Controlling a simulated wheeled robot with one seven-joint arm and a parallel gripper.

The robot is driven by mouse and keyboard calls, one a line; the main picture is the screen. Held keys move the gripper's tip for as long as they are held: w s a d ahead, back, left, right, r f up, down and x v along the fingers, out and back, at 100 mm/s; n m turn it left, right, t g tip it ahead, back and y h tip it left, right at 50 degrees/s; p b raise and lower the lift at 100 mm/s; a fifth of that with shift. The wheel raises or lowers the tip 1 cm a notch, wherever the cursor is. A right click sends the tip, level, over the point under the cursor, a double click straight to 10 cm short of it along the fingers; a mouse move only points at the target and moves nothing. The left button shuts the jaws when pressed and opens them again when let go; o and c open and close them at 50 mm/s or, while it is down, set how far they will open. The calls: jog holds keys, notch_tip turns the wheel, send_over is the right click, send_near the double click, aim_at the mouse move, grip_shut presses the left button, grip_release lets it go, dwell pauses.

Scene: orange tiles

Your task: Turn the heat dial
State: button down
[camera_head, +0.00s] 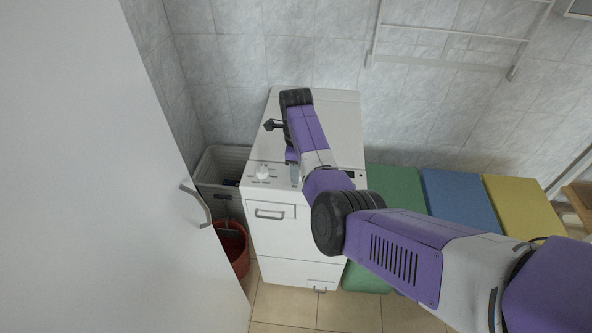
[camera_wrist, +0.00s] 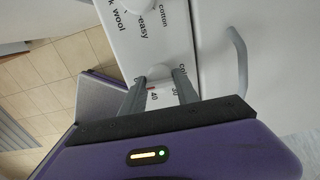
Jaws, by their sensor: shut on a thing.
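The heat dial (camera_wrist: 159,72) is a white round knob on the washing machine's white panel. The numbers 40 and 30 are printed beside it in the wrist view. My gripper (camera_wrist: 160,83) has one finger on each side of the dial and is shut on it. In the head view my gripper (camera_head: 294,173) reaches down to the panel, and the dial is hidden there by the gripper and arm. The washing machine (camera_head: 275,233) stands against the tiled wall.
Another white dial (camera_head: 262,173) sits left of my gripper on the panel. A grey basket (camera_head: 222,163) and red bucket (camera_head: 234,250) stand left of the machine. A white door (camera_head: 150,180) fills the left. Green, blue (camera_head: 458,198) and yellow lids stand right.

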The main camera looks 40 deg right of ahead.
jog(key=c, duration=0.9)
grip_release()
jog(key=shift+d+r+b, duration=0.1)
jog(key=shift+r+b, duration=0.6)
jog(key=shift+r, duration=3.25)
